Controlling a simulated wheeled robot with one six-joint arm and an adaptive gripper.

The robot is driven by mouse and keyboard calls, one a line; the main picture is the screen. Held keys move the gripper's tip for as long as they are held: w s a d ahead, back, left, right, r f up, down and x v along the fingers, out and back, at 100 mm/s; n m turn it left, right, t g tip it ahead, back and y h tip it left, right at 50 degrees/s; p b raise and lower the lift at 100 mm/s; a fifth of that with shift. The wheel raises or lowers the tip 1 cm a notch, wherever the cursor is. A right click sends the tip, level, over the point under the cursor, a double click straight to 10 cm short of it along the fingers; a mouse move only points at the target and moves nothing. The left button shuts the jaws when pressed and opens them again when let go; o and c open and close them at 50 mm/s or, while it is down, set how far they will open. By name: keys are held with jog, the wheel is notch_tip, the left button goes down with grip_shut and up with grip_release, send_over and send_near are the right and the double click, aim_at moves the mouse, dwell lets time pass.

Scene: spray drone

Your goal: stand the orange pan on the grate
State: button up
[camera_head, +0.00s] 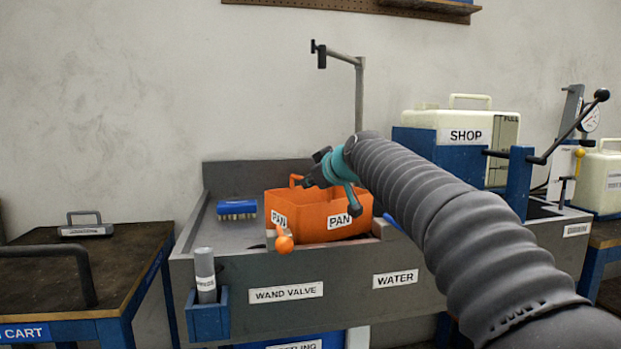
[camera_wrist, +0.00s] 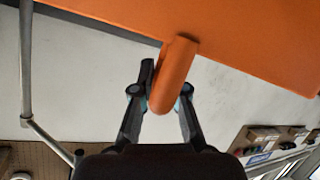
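The orange pan (camera_head: 312,205) is in the grey sink basin, roughly upright, with PAN labels on two faces. Its handle (camera_head: 296,180) rises at the far side; the wrist view shows this orange handle (camera_wrist: 173,80) jutting from the pan wall (camera_wrist: 245,35) between the fingers. My gripper (camera_head: 318,172) reaches over the pan from the right. In the wrist view my gripper (camera_wrist: 165,85) has a finger on each side of the handle, seemingly closed against it. The pan's underside and any grate below it are hidden, so I cannot tell what it rests on.
A blue brush (camera_head: 236,208) lies in the basin left of the pan. An orange valve knob (camera_head: 284,244) stands at the basin's front edge. A grey spray pipe (camera_head: 359,95) rises behind. A cream SHOP tank (camera_head: 466,128) stands to the right. The basin's left floor is partly clear.

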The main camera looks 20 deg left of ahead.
jog(key=o, duration=0.4)
jog(key=b+v, duration=0.1)
jog(key=v, duration=1.1)
jog(key=shift+b, duration=0.4)
